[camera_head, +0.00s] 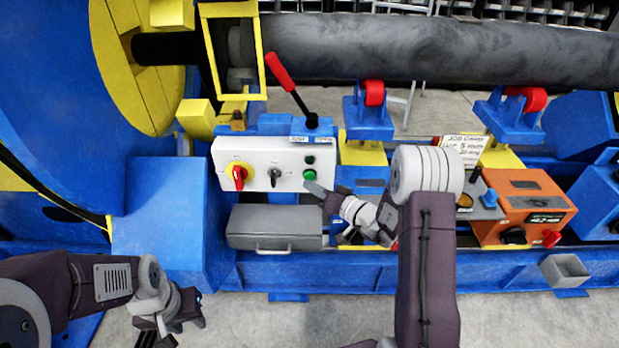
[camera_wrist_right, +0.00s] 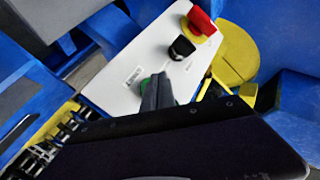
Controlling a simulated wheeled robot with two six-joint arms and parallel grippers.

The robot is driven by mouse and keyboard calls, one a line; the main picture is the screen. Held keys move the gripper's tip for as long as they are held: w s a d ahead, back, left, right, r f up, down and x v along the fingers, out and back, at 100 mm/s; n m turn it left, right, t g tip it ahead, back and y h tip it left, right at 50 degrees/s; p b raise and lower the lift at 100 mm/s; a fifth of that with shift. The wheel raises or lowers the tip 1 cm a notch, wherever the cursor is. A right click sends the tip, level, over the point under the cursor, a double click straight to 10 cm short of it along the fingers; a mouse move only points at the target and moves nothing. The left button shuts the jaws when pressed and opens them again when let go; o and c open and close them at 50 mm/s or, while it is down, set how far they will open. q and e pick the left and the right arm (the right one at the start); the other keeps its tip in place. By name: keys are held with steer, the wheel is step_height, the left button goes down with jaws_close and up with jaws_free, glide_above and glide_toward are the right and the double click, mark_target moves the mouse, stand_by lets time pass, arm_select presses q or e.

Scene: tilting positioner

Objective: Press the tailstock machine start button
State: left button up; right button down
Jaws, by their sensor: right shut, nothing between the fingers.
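The white control panel (camera_head: 262,150) stands on the blue machine. It carries a red rotary switch on a yellow plate (camera_head: 239,175), a black selector knob (camera_head: 275,174), a dark green light or button (camera_head: 310,160) and a bright green button (camera_head: 309,174) at its right edge. My right gripper (camera_head: 314,189) is shut and empty, its tips just below the bright green button. In the right wrist view the shut fingers (camera_wrist_right: 158,92) partly cover a green button (camera_wrist_right: 146,84); I cannot tell whether they touch it. My left gripper (camera_head: 184,318) hangs low at the left, away from the panel.
A red-handled lever (camera_head: 281,72) rises above the panel. A grey drawer box (camera_head: 275,228) sits below it. An orange box (camera_head: 523,205) and a job card (camera_head: 463,149) are to the right. A long grey cylinder (camera_head: 430,47) spans the top. Bare floor is in front.

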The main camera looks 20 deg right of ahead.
stand_by(0.8)
steer(key=shift+w+d+b, duration=0.15)
steer(key=shift+w+b, duration=0.3)
steer(key=shift+b, duration=0.1)
